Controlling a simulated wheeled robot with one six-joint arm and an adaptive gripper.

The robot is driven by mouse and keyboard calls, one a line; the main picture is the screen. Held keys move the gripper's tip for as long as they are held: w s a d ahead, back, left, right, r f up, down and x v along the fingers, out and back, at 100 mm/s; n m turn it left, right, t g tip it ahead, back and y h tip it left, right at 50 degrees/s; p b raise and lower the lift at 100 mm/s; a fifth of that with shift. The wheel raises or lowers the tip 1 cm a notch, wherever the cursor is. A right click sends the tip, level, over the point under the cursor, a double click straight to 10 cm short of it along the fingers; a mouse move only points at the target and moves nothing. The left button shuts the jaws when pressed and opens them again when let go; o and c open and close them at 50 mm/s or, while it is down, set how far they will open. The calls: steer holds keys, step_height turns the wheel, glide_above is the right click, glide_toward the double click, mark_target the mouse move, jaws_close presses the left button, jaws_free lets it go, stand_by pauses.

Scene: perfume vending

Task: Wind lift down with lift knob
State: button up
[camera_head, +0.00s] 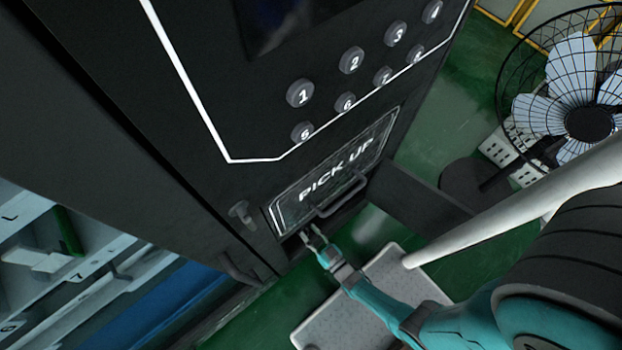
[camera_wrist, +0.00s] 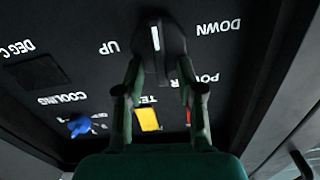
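The lift knob (camera_wrist: 155,38) is black with a white line. It sits between the UP and DOWN labels at the top middle of the wrist view, where the lettering is upside down. The white line stands nearly upright in the picture, between the two words. My gripper (camera_wrist: 161,68) has its fingers apart, with one tip at each side of the knob's lower part; I cannot tell whether they touch it. In the head view my gripper (camera_head: 310,233) is at the machine's low front edge, below the PICK UP door (camera_head: 338,172). The knob is hidden there.
A blue COOLING knob (camera_wrist: 79,126), a yellow TEST switch (camera_wrist: 148,119) and a partly hidden red POWER switch (camera_wrist: 188,116) share the panel. In the head view, an open dark flap (camera_head: 415,195) stands right of my gripper. A fan (camera_head: 585,122) stands farther right.

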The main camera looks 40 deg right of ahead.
jaws_close()
steer(key=shift+n, duration=0.3)
steer(key=n, duration=0.3)
steer(key=shift+a+n, duration=0.3)
steer(key=shift+s+a+f+n, duration=0.1)
steer(key=shift+a+f+n, duration=0.15)
steer(key=shift+n, duration=2)
steer(key=shift+w+a+f+n, duration=0.1)
steer(key=shift+a+f+n, duration=0.15)
steer(key=shift+n, duration=2.05)
steer(key=shift+s+a+f+n, duration=0.15)
steer(key=shift+f+n, duration=0.15)
steer(key=shift+n, duration=1.95)
